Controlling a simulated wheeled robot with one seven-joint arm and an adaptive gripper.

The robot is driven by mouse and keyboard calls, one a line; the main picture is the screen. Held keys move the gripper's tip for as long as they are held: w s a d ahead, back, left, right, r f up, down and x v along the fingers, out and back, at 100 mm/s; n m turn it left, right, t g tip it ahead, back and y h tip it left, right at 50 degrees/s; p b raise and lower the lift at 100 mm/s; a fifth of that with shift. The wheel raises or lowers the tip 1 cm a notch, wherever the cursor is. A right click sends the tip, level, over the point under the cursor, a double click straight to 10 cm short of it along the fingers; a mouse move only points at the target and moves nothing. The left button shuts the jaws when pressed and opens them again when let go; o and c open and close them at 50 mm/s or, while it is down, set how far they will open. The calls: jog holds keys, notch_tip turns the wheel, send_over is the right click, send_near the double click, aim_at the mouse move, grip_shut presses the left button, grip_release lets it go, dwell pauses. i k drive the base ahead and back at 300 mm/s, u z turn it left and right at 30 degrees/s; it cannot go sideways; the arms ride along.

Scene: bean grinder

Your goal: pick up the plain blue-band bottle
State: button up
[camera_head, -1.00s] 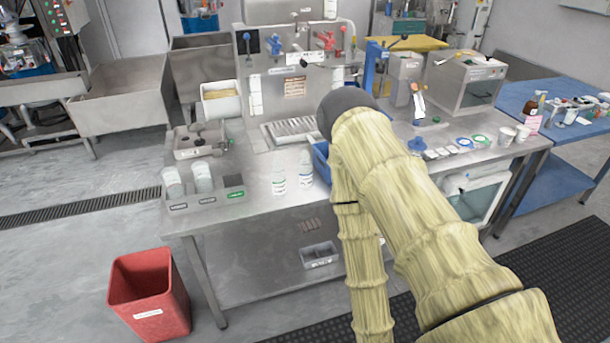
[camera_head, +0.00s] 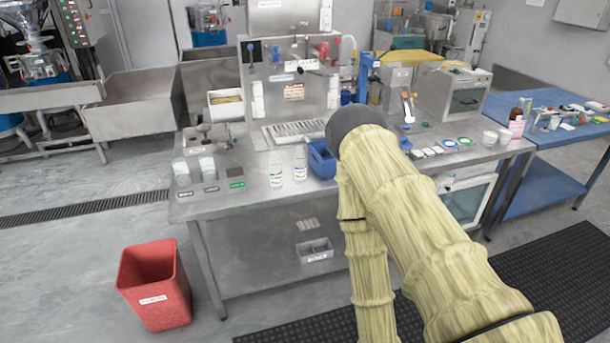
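Two small white bottles stand upright on the steel table (camera_head: 240,203), left of my arm. The right bottle (camera_head: 300,164) seems to have a bluish label band. The left bottle (camera_head: 275,170) seems to have a greenish one. The print is too small to tell which band is plain. My arm, in a yellow sleeve, covers the middle right of the view. My gripper does not show, and nothing is seen touching the bottles.
A blue bin (camera_head: 321,160) stands just right of the bottles, partly behind my arm. A red bin (camera_head: 153,285) stands on the floor. The tabletop in front of the bottles is clear.

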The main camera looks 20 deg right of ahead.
aim_at(299, 159)
jog(key=z, duration=0.85)
jog(key=i, duration=0.6)
jog(key=u, duration=0.45)
